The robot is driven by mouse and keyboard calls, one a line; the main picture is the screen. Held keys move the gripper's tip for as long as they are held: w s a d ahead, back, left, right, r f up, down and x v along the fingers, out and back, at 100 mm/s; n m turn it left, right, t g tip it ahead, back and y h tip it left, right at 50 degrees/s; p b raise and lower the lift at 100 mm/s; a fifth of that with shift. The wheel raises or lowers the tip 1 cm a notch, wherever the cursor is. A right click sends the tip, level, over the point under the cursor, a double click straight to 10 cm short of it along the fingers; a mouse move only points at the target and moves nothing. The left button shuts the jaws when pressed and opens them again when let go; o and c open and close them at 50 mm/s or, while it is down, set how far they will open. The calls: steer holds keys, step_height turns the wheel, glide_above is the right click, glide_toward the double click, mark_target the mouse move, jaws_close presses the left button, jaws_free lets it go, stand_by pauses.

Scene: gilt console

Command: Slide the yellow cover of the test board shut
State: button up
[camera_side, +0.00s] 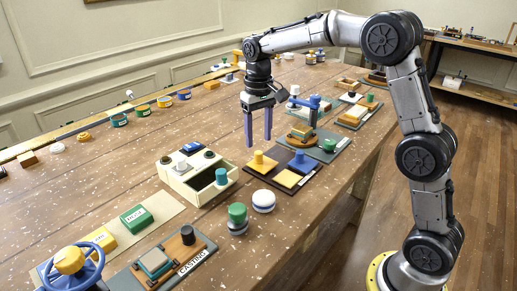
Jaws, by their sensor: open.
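A dark board (262,178) that looks like the test board lies on the table near the middle of the view. A yellow cover with an upright yellow knob (258,158) sits on its left part. A lighter yellow panel (288,179) lies on its front right part, and a blue knob (299,163) stands behind that. A small label on the board is too small to read. My gripper (258,141) points down with its two purple fingers apart and empty. Its fingertips appear just above or behind the yellow knob; I cannot tell whether they touch it.
A cream box (197,178) with an open compartment stands left of the board. A green-topped knob (237,216) and a white round piece (263,201) are in front. An orange and green fixture (305,133) stands close behind.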

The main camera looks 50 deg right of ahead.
mark_target(258, 152)
steer(key=shift+f, duration=2.4)
jaws_close()
steer(key=shift+r, duration=0.1)
